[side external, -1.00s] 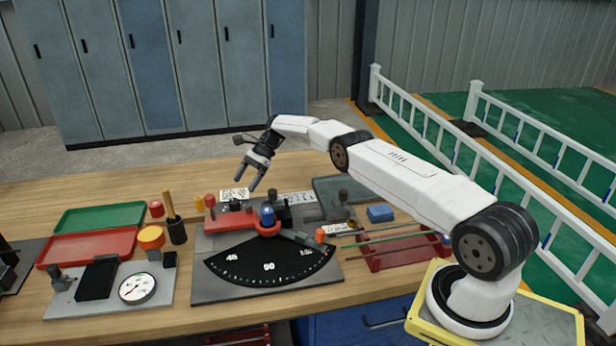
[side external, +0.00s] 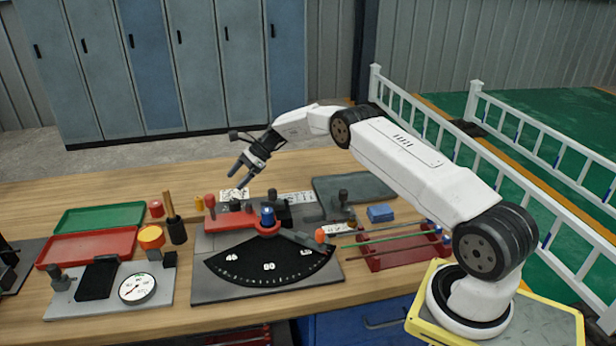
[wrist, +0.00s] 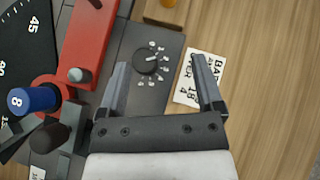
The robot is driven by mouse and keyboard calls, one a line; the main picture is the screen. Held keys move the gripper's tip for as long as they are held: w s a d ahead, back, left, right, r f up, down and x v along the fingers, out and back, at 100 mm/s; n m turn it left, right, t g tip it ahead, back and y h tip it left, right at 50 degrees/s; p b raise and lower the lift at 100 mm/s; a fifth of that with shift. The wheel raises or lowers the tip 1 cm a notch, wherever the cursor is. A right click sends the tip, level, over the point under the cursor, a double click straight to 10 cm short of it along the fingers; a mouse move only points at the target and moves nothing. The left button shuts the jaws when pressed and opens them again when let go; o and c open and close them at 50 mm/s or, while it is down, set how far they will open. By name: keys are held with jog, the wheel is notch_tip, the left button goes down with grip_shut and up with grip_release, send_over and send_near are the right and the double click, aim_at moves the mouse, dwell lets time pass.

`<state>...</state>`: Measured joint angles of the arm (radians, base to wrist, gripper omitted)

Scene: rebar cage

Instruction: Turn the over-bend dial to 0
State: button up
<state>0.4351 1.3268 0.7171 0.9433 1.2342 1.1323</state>
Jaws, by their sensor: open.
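The over-bend dial (wrist: 147,62) is a small black knob on the dark grey bender plate in the wrist view. Small white marks curve around it, too small to read. A pale pointer line on the knob seems to point up and to the right. My gripper (wrist: 159,65) is open and empty, with the dial between the lines of its two fingers, nearer the left one. In the side view my gripper (side external: 238,183) hangs above the back of the bender plate (side external: 215,290), clear of it. I cannot make out the dial there.
The red bending arm (wrist: 88,40) and blue-topped pin (wrist: 33,100) lie left of the dial. A printed white card (wrist: 190,85) lies right of it on the wood. The side view shows red and green trays (side external: 100,216), a gauge (side external: 137,288) and a red bar rack (side external: 375,262).

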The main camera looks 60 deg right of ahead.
aim_at(234, 201)
jog(key=shift+s+a+r+m+t+h, duration=0.1)
jog(key=shift+a+m+t+h, duration=0.1)
jog(key=shift+m+t, duration=0.3)
jog(key=shift+a+r+m+t+h, duration=0.1)
jog(key=shift+a+m+t+h, duration=0.1)
jog(key=shift+m+t, duration=0.3)
jog(key=shift+s+f+m+h, duration=0.1)
jog(key=shift+s+m+h, duration=0.4)
jog(key=shift+m, duration=0.4)
jog(key=shift+s+f+m+t+h, duration=0.2)
jog(key=shift+s+m+h, duration=0.25)
jog(key=shift+s+m, duration=0.2)
jog(key=shift+s+f+m+t+h, duration=0.2)
jog(key=shift+s+m+h, duration=0.3)
jog(key=shift+s, duration=0.3)
jog(key=shift+s+f+m+t+h, duration=0.2)
jog(key=shift+s+m+h, duration=0.15)
jog(key=shift+s+m, duration=0.35)
jog(key=shift+w, duration=0.1)
jog(key=shift+x, duration=3.8)
grip_shut()
